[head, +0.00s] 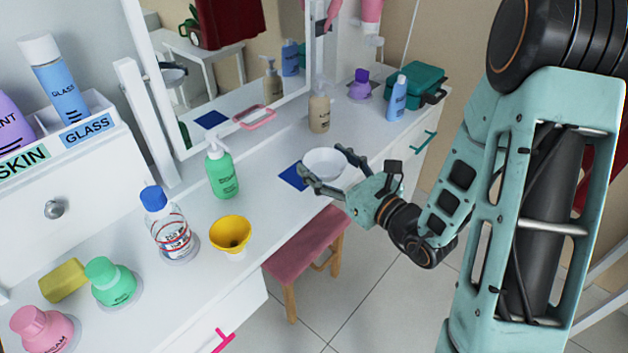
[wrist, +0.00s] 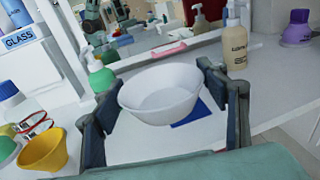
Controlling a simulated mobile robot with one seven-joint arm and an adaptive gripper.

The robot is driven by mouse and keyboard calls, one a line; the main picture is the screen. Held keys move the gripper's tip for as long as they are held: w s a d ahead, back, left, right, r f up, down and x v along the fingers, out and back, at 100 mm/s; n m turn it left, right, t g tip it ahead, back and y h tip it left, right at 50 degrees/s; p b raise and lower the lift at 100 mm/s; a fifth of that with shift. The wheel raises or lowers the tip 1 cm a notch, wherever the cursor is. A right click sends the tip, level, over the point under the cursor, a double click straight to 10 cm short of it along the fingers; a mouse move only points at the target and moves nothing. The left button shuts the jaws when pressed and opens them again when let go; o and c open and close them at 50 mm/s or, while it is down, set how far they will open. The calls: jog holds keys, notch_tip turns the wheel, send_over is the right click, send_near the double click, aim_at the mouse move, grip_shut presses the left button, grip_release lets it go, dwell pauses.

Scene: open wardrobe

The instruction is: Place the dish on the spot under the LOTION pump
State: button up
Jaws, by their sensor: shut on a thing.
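The dish is a white round bowl (head: 323,163), upright between the fingers of my gripper (head: 330,170). It also shows in the wrist view (wrist: 160,95), with a finger on each side. A dark blue square (head: 292,177) lies on the white table, partly hidden behind the dish in the wrist view (wrist: 193,113). The beige pump bottle (head: 319,112) stands behind the dish, toward the mirror; its label in the wrist view (wrist: 237,42) seems to read LOTION. Any gap between dish and table is hard to judge.
A green pump bottle (head: 222,172) stands left of the blue square. A yellow cup (head: 231,234) and a clear blue-capped bottle (head: 167,228) stand nearer. A blue bottle (head: 397,97) and a teal case (head: 418,82) are at the right. A pink stool (head: 305,243) is below the table's edge.

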aim_at(324, 161)
jog(key=shift+w+a+f+b, duration=0.15)
jog(key=shift+w+f+b, duration=0.2)
jog(key=shift+b, duration=2.05)
jog(key=w, duration=0.1)
jog(key=w+f, duration=0.1)
jog(key=w+a+b, duration=0.1)
jog(key=w, duration=0.1)
jog(key=shift+a+f, duration=0.1)
jog(key=shift+f, duration=0.3)
jog(key=w+f, duration=0.2)
jog(key=w+a+f+b, duration=0.1)
jog(key=w+f, duration=0.1)
jog(key=shift+w+a+f, duration=0.1)
jog(key=shift+f, duration=0.3)
jog(key=shift+w+a+f+b, duration=0.15)
jog(key=shift+f+b, duration=0.1)
jog(key=shift+f, duration=0.35)
jog(key=shift+w+d+f+b, duration=0.15)
jog(key=shift+f+b, duration=0.15)
jog(key=shift+f, duration=0.3)
jog(key=shift+w+a+f+b, duration=0.15)
jog(key=shift+f+b, duration=0.1)
jog(key=shift+f, duration=0.35)
jog(key=shift+f, duration=0.3)
jog(key=o, duration=1.3)
jog(key=shift+r, duration=0.1)
jog(key=shift+s, duration=0.1)
